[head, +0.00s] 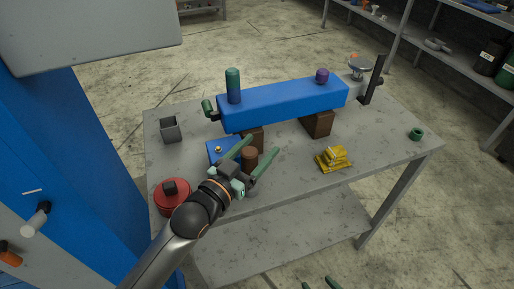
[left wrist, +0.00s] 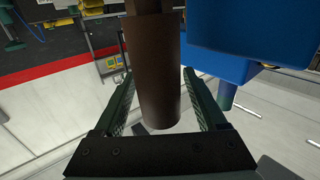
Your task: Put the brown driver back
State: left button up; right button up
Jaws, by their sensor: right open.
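The brown driver (head: 250,158) is an upright brown cylinder near the front left of the grey table. My left gripper (head: 265,145) has its green fingers apart, one on each side of the driver. In the left wrist view the brown driver (left wrist: 158,75) stands between the spread fingers, with its end close to the palm; whether a fingertip touches it is unclear. What is at the driver's foot is hidden. Only the green fingertips of my right gripper (head: 320,284) show, apart and empty, at the bottom edge of the head view.
A long blue block (head: 285,103) rests on brown supports behind the driver, with a green cylinder (head: 233,85) and purple knob (head: 322,75) on top. The table's right side is mostly clear.

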pick_arm(q)
jog(key=shift+a+f+b, duration=0.1)
jog(key=shift+f+b, duration=0.05)
jog(key=shift+b, duration=0.45)
jog(key=v, duration=1.2)
jog(key=shift+s, duration=0.25)
pick_arm(e)
jog(key=shift+f, duration=0.75)
pick_arm(q)
jog(key=shift+f, duration=0.1)
